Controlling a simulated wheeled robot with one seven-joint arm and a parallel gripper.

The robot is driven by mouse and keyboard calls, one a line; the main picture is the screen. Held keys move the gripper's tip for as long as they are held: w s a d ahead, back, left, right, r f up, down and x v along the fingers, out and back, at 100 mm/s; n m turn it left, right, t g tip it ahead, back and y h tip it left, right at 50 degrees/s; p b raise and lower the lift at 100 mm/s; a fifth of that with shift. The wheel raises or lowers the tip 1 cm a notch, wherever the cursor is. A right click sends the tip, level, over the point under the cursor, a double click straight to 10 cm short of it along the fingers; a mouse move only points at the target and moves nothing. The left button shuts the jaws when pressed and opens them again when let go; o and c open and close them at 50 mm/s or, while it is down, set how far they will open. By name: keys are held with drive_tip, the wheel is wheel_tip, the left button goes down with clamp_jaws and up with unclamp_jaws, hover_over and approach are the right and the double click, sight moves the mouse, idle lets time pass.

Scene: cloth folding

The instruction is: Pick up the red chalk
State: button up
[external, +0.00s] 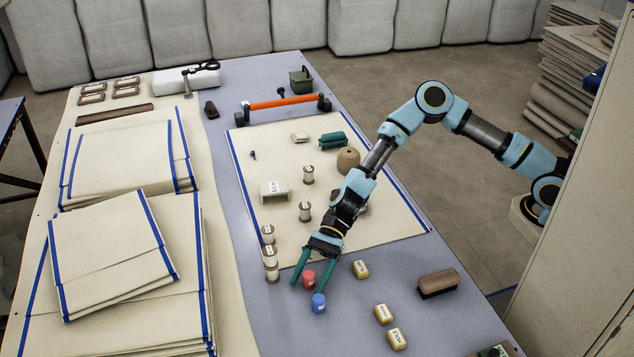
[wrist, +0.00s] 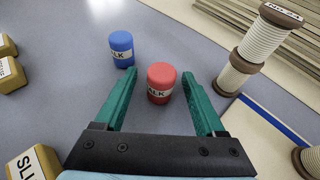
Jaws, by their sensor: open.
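The red chalk (external: 309,279) is a short red cylinder with a pale label, standing upright on the blue-grey table. It also shows in the wrist view (wrist: 161,83), between the two green fingers and near their tips. My gripper (external: 312,276) is open and empty, with its fingers pointing down around the red chalk. In the wrist view my gripper (wrist: 158,88) has a visible gap between each finger and the chalk. A similar blue chalk (external: 319,303) stands close by; in the wrist view the blue chalk (wrist: 121,49) is just beyond the left fingertip.
Stacked thread spools (wrist: 251,49) stand to the right of the right finger in the wrist view. Yellowish labelled blocks (external: 360,269) and a brown brush (external: 438,283) lie to the right in the external view. A cream cloth (external: 390,220) with blue edging lies behind.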

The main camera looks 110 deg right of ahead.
clamp_jaws()
idle(0.5)
